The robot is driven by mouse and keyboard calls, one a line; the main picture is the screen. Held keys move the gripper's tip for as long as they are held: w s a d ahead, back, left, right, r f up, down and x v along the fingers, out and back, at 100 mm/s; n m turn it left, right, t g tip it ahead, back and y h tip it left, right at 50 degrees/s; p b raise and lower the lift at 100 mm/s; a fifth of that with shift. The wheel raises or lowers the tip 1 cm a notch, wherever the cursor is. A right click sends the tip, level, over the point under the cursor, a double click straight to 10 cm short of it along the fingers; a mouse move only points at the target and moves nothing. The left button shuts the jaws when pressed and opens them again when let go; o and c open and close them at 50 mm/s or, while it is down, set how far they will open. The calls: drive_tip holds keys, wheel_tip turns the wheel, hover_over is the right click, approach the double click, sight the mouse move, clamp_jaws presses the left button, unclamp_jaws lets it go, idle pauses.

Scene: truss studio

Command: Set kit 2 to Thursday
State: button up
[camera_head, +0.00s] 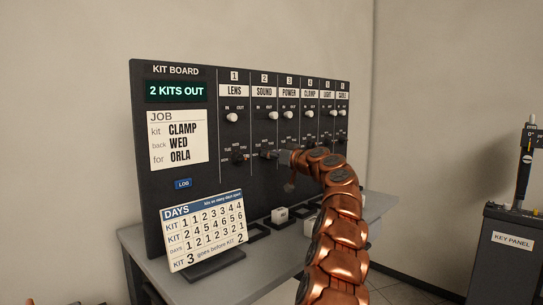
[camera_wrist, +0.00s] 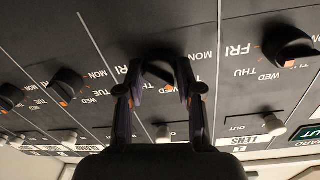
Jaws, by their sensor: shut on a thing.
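The kit board (camera_head: 210,200) is a black upright panel with several numbered columns. Kit 2 is the SOUND column (camera_head: 264,92). My gripper (camera_head: 276,155) reaches in from the right at that column's lower dial (camera_head: 266,153). In the wrist view, which is upside down, the fingers of my gripper (camera_wrist: 160,90) are shut around the black kit 2 dial (camera_wrist: 156,70). The fingers hide most of the dial and some of its day labels, so I cannot tell which day it points to.
The kit 1 dial (camera_wrist: 288,45) is close beside my gripper, and the kit 3 dial (camera_wrist: 68,80) is on the other side. A DAYS card (camera_head: 203,230) stands on the grey table (camera_head: 150,245). The display (camera_head: 176,91) reads 2 KITS OUT. A blue LOG button (camera_head: 183,184) sits below the job card (camera_head: 177,139).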

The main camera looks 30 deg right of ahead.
drive_tip(key=shift+r+m, duration=0.15)
drive_tip(key=shift+m, duration=0.15)
drive_tip(key=shift+d+m+g+y+p, duration=0.1)
drive_tip(key=shift+m+g+y+p, duration=0.1)
drive_tip(key=shift+m+p, duration=3.7)
drive_tip(key=shift+d+m+g+y+p, duration=0.1)
drive_tip(key=shift+m+g+y+p, duration=0.1)
drive_tip(key=shift+m+p, duration=3.65)
drive_tip(key=shift+m+b, duration=0.45)
drive_tip(key=shift+m, duration=0.1)
drive_tip(key=o, duration=1.2)
drive_tip(key=shift+c, duration=0.2)
